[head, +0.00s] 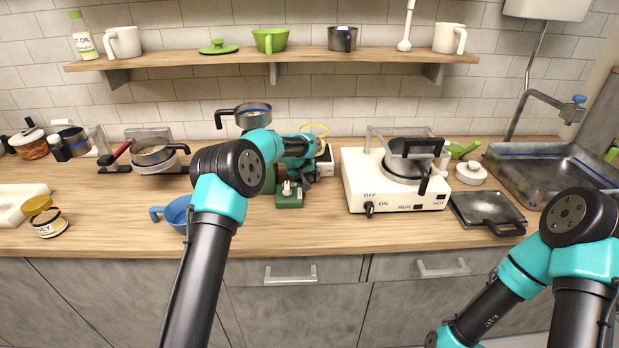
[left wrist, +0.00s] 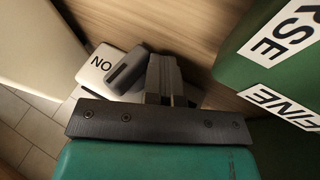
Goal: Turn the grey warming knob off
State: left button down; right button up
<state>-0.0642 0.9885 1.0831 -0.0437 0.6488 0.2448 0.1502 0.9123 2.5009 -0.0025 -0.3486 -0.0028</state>
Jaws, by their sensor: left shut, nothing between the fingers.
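The grey knob (left wrist: 127,70) shows in the left wrist view, on a white unit with the letters "NO" (left wrist: 100,63) printed beside it. My left gripper (left wrist: 164,65) is shut and empty, with its fingertips just to the right of the knob; I cannot tell whether they touch it. In the head view my left gripper (head: 307,176) is in front of a small white unit (head: 326,158) at the back of the counter, and the arm and gripper hide the knob there. My right gripper is out of the picture.
A green box lettered "FINE" (left wrist: 240,65) stands close on the right in the left wrist view. A small green device (head: 289,200) is near my left gripper. A white stove (head: 365,180) stands to the right, and a blue cup (head: 175,213) to the left.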

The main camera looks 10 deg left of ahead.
pick_arm(q)
jog(key=shift+s+a+f, duration=0.2)
jog(key=shift+a+f, duration=0.05)
jog(key=shift+f, duration=0.2)
jog(key=shift+w+a+r, duration=0.15)
jog(key=shift+r, duration=0.75)
jog(key=shift+r, duration=0.2)
jog(key=v, duration=0.7)
jog(key=shift+r, duration=0.25)
jog(key=c, duration=1.8)
grip_release()
